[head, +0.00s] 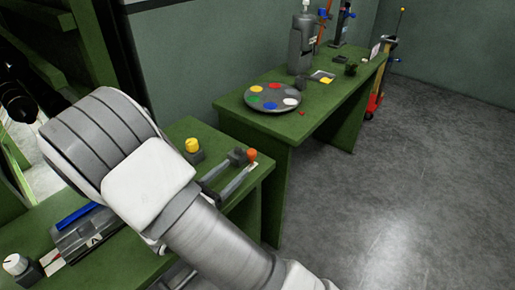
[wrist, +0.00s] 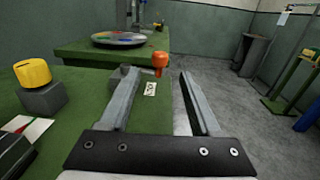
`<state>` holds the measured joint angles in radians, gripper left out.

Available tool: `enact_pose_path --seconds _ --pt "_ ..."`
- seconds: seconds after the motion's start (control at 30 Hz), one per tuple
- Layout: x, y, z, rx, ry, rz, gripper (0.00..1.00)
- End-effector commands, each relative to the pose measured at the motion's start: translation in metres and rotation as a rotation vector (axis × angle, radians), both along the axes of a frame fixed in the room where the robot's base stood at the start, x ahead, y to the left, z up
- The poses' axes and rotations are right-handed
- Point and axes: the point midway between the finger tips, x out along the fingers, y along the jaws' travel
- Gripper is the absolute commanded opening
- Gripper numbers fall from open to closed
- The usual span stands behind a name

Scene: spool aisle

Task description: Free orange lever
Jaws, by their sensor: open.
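The orange lever's rounded knob (wrist: 160,60) stands up on a short stem near the far edge of the green bench. It also shows in the head view (head: 252,154), close to my fingertips. In the wrist view my gripper (wrist: 160,76) is open, and the knob appears between and slightly beyond the two fingertips, with no clear contact. A small white label (wrist: 150,88) lies below the knob in the picture. In the head view my gripper (head: 241,168) reaches low over the bench's right end. The lever's base is not clearly visible.
A yellow knob on a grey block (wrist: 32,73) stands left of my gripper. A dark block (head: 237,156) sits beside the fingertips. A second green table (head: 325,107) behind bears a round colour-spotted plate (head: 259,105). Open floor (head: 400,180) lies to the right.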

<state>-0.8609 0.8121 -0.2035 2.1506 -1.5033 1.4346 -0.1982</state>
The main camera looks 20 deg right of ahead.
Motion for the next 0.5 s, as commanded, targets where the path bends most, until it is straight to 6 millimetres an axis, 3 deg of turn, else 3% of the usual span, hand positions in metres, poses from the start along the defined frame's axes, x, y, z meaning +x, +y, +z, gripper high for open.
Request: enact_pose_path --seconds 0.3,0.5 --pt "0.044 -0.057 -0.001 0.001 -0.002 -0.006 0.64" --pt "0.065 -0.081 -0.001 0.001 -0.002 -0.003 0.64"
